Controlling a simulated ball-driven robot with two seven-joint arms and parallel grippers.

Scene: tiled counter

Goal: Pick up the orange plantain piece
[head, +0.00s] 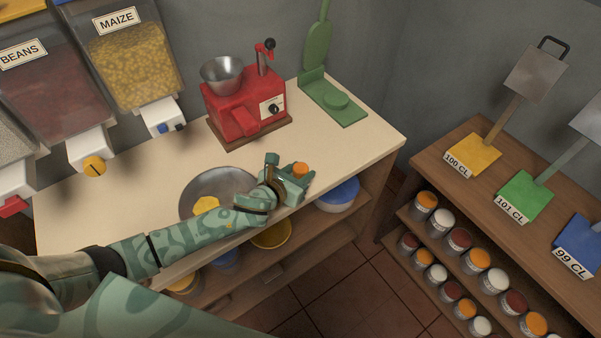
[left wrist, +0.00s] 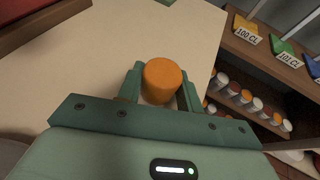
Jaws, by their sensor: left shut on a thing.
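The orange plantain piece (left wrist: 162,80) is a short round cylinder between the two fingers of my left gripper (left wrist: 160,88) in the left wrist view. The fingers are shut on its sides. In the head view, the orange piece (head: 300,170) shows at the tip of my left gripper (head: 291,177), over the right part of the counter near its front edge. I cannot tell whether the piece touches the counter. My right gripper is not in view.
A metal plate (head: 187,206) with a yellow piece (head: 206,205) lies left of my gripper. A red grinder (head: 245,105) and a green press (head: 330,98) stand behind. Bean and maize dispensers (head: 130,60) hang at left. A shelf (head: 430,160) with several jars stands at right.

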